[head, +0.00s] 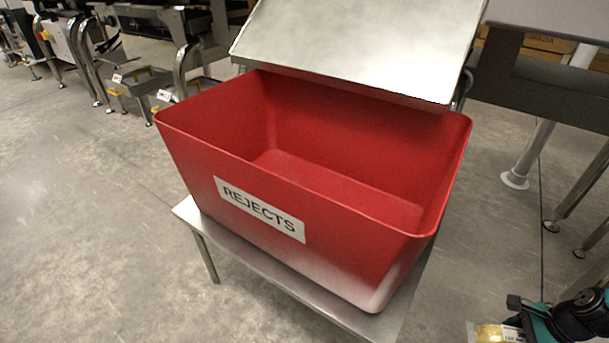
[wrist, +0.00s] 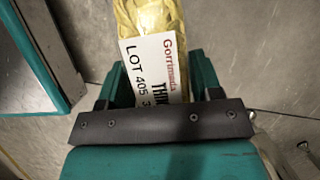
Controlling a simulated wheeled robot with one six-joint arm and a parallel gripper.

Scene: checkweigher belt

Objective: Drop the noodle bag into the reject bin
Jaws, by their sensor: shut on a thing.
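The reject bin is a large red open tub (head: 330,255) with a white label reading "REJECTS", in the middle of the head view. Its visible inside is empty. My gripper (wrist: 160,88) is shut on the noodle bag (wrist: 150,18), a yellow-gold bag with a white label showing "LOT 405", in the wrist view. The bag also shows at the bottom right corner of the head view (head: 485,333), beside my gripper (head: 535,325), to the right of the bin and apart from it. The lower part of the bag is cut off in both views.
The bin stands on a grey metal stand (head: 290,290). A sloping metal plate (head: 355,45) hangs over the bin's back edge; the front of its opening is uncovered. Machine frames and legs (head: 545,90) stand behind at right. Open concrete floor lies at left.

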